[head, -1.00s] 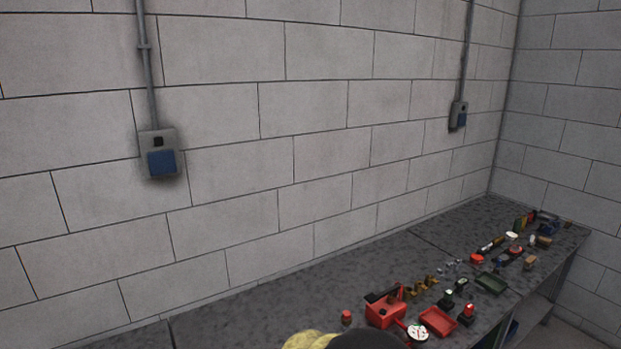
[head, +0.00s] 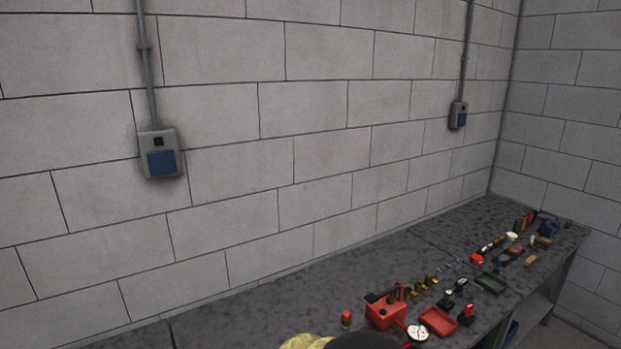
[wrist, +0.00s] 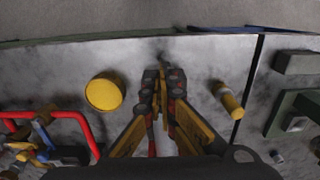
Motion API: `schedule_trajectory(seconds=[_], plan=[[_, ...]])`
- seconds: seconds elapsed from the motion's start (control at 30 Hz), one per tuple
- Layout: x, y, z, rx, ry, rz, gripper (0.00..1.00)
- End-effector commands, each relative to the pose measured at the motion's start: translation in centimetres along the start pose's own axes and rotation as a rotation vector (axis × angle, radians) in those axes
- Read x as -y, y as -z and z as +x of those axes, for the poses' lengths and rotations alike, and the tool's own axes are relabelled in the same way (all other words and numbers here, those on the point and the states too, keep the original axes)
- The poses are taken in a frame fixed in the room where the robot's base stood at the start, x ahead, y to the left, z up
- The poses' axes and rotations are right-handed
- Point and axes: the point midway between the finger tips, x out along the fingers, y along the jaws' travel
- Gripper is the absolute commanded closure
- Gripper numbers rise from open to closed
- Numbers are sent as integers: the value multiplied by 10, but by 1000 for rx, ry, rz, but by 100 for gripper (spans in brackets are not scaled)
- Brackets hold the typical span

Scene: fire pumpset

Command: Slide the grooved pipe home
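My gripper (wrist: 163,80) shows in the middle of the wrist view, pointing at a grey, mottled work surface (wrist: 205,60). Its yellow and black fingers come together at the tips, and I see no pipe held between them. A round yellow piece (wrist: 105,92) is left of the fingers, apart from them. A short yellow cylindrical piece (wrist: 228,100) lies to the right, also apart. A red bent tube (wrist: 75,118) with blue and brass-coloured parts is at the left. I cannot make out which piece, if any, is the grooved pipe. The fingertips are hidden in the head view.
A long grey bench (head: 270,305) runs along the block wall. It carries a red box (head: 384,311), a red tray (head: 438,321), a dark green tray (head: 491,282) and several small parts. Green blocks (wrist: 295,112) are at the wrist view's right. The bench's left part is clear.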

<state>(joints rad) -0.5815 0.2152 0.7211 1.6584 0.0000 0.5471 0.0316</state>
Motion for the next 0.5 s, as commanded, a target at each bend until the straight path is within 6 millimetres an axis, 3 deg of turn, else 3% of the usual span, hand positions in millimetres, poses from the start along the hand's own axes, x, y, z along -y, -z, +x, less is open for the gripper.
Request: schedule_trajectory(seconds=[0.5], plan=[[0, 8, 0, -2, 0, 0, 100]])
